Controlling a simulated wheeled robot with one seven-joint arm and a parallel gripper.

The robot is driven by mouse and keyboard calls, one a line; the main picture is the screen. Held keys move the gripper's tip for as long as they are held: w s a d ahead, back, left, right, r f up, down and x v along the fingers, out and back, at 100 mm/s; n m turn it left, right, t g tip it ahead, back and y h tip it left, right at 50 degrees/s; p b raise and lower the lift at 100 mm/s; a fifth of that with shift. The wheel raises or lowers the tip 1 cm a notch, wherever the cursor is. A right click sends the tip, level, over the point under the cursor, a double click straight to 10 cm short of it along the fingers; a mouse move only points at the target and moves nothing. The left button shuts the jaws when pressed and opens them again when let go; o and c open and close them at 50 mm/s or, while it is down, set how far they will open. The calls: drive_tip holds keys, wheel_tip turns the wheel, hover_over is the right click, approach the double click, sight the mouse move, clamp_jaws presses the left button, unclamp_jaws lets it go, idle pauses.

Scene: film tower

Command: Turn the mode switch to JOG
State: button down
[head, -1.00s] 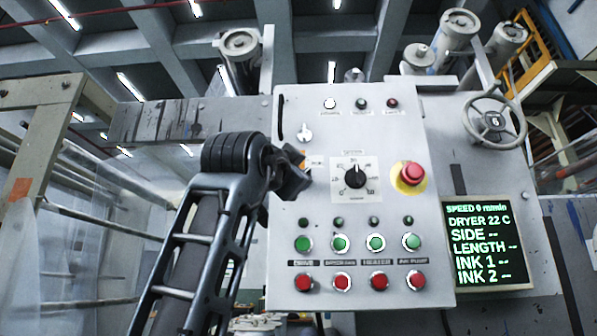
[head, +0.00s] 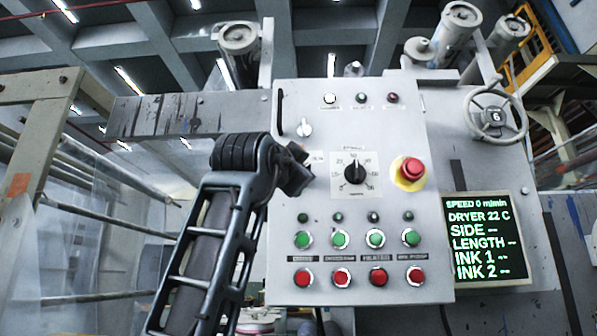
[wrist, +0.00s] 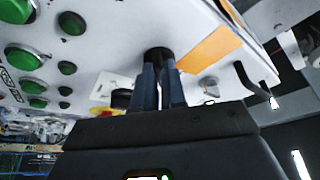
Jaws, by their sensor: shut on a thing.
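The mode switch (wrist: 157,54) appears as a dark knob on the light grey control panel (head: 430,130). In the wrist view its top shows between my two finger tips. My gripper (wrist: 160,75) is shut on this knob, with one finger on each side. In the head view my gripper (head: 298,170) is at the panel's left part, left of the black dial, and it hides the knob. The knob's pointer and the JOG mark cannot be read in either view.
A black dial (head: 355,172) and a red emergency stop (head: 412,169) on yellow are right of my gripper. A silver switch (head: 304,127) is just above it. Green buttons (head: 339,239) and red buttons (head: 341,277) are below. An orange label (wrist: 210,47) lies beside the knob.

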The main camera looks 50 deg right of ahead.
drive_tip(key=shift+n, duration=0.3)
drive_tip(key=n+t, duration=0.1)
drive_tip(key=n, duration=0.3)
drive_tip(key=n+t+y+p, duration=0.1)
drive_tip(key=n+t, duration=0.1)
drive_tip(key=n, duration=0.1)
drive_tip(key=n+t, duration=0.2)
drive_tip(key=n, duration=0.2)
drive_tip(key=shift+s+d+f+n+y, duration=0.1)
drive_tip(key=shift+s+d+n+y, duration=0.1)
drive_tip(key=shift+s+n+y, duration=0.15)
drive_tip(key=shift+w+n+t+p, duration=0.1)
drive_tip(key=shift+n+t+p, duration=0.2)
drive_tip(key=shift+t, duration=0.1)
drive_tip(key=c, duration=1.2)
unclamp_jaws()
drive_tip(key=b+v, duration=0.2)
drive_tip(key=v, duration=0.6)
